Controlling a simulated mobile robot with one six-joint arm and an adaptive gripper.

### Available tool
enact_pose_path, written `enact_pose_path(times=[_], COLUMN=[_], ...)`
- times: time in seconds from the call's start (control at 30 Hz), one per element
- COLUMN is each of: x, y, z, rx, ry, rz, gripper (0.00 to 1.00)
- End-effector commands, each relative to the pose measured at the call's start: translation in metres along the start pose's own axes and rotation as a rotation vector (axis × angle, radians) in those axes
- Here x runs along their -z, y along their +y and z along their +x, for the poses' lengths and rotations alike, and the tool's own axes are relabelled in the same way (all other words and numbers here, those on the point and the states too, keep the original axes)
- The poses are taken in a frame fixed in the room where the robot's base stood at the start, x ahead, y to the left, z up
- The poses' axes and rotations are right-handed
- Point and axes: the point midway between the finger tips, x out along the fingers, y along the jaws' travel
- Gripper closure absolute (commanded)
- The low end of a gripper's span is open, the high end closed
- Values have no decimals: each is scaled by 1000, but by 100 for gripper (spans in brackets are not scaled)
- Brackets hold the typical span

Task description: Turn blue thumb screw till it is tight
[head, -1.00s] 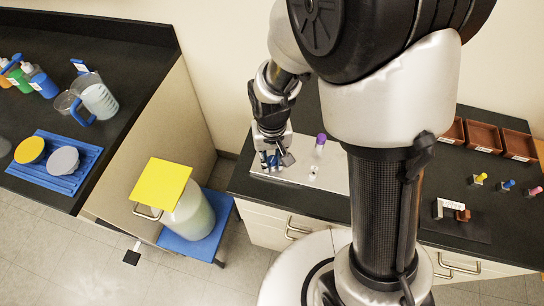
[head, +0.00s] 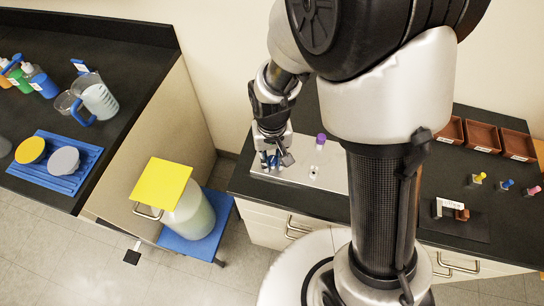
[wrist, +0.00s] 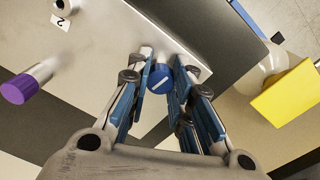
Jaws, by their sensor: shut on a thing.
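The blue thumb screw (wrist: 160,80) shows in the wrist view as a round blue knob with a white line across its top. My gripper (wrist: 160,82) is shut on it, with one finger on either side of the knob. In the head view my gripper (head: 271,160) points down over the left end of a pale metal plate (head: 335,177). The fingers hide most of the screw there. How tight the screw is cannot be told.
A yellow-lidded container (head: 190,215) on a blue stool stands left of the bench. Brown trays (head: 482,137) and small coloured knobs lie on the right.

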Motion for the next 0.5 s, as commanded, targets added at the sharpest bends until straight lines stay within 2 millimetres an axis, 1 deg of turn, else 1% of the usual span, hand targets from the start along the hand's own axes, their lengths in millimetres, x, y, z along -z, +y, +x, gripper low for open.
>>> enact_pose_path(times=[0.03,0.1,0.2,0.5], x=[1,1,1,1], y=[1,1,1,1], z=[-1,0,0,0], rx=[8,8,8,7], ry=[-7,-8,-8,-8], rz=[1313,1389,1448,1466], gripper=[100,100,100,100])
